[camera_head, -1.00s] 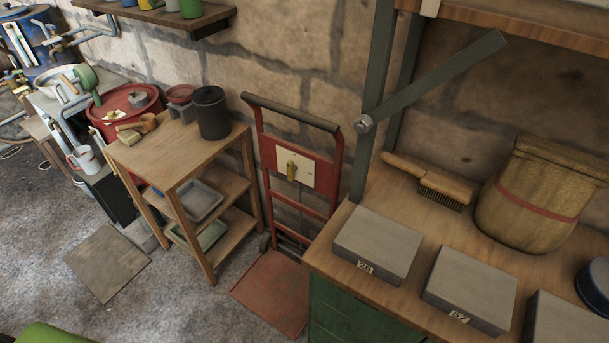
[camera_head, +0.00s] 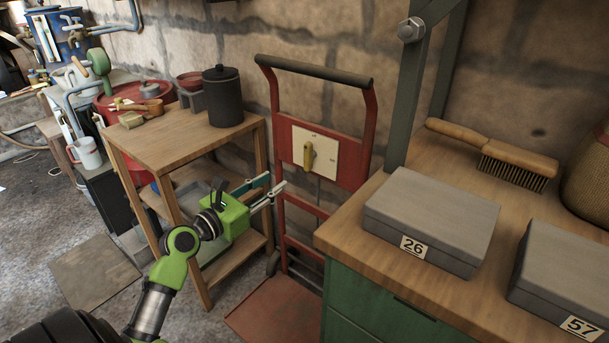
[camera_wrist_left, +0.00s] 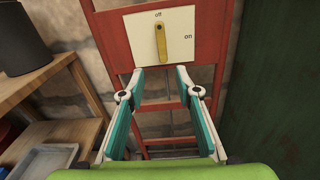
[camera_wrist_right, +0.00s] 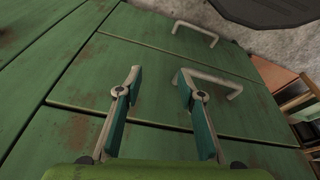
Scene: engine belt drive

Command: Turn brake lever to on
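The brake lever (camera_head: 308,155) is a small yellow handle on a cream plate (camera_head: 325,160) fixed to a red hand-truck frame. In the left wrist view the lever (camera_wrist_left: 161,42) stands upright, its top by the word "off"; "on" is printed at the plate's right. My left gripper (camera_head: 277,187) is open and empty, below and short of the plate, pointing towards it. Its fingers (camera_wrist_left: 160,78) show apart below the lever, not touching it. My right gripper (camera_wrist_right: 157,78) is open and empty in front of a green drawer front; it is not in the head view.
A wooden shelf (camera_head: 165,148) with a dark canister (camera_head: 222,98) stands left of the red frame (camera_head: 367,128). A workbench (camera_head: 335,232) with grey boxes and a brush (camera_head: 497,155) stands on the right. Drawer handles (camera_wrist_right: 212,82) are close to my right gripper.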

